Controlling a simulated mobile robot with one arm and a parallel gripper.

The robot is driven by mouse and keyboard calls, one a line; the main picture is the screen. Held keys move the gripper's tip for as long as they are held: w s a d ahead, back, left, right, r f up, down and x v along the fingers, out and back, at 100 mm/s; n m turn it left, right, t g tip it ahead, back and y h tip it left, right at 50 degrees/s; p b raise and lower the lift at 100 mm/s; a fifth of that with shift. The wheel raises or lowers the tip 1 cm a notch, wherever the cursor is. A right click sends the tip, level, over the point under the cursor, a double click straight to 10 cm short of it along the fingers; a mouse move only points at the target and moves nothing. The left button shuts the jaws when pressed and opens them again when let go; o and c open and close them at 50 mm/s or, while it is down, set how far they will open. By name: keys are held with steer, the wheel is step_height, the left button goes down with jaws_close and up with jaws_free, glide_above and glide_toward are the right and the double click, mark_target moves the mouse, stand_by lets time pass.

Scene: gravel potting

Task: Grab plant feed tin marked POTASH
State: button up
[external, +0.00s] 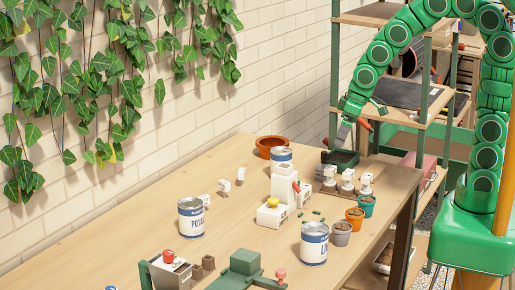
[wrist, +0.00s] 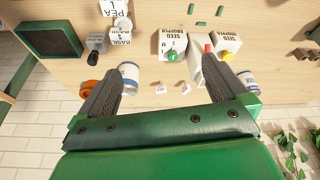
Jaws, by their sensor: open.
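The tin marked POTA… (external: 191,220), white with blue bands, stands upright on the wooden table at the left in the external view; the rest of its label is turned away. My gripper (external: 358,125) is raised above the far right part of the table, well away from that tin. In the wrist view my gripper (wrist: 165,68) is open, with nothing between its dark fingers. A blue and white tin (wrist: 249,84) shows partly behind the right finger; its label is unreadable, and it may be the same tin.
A tin marked LI… (external: 314,245) stands at the front; another tin (external: 281,155) is by a terracotta dish (external: 270,143). The ivy-covered brick wall borders the table.

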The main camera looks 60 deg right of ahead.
steer(key=w+a+f+n+t+y, duration=0.1)
steer(key=w+a+f+t, duration=0.15)
steer(key=w+a, duration=0.55)
steer(key=n+t+y, duration=0.4)
steer(key=t+y, duration=0.1)
steer(key=y, duration=0.1)
glide_toward(191, 210)
steer(key=w+d+f, duration=0.2)
steer(key=w+f, duration=0.1)
steer(key=w, duration=0.1)
steer(key=shift+g, duration=0.25)
steer(key=shift+x, duration=3.95)
steer(key=shift+a+r, duration=0.1)
steer(key=shift+r, duration=0.05)
steer(key=c, duration=1.2)
steer(key=shift+r, duration=0.1)
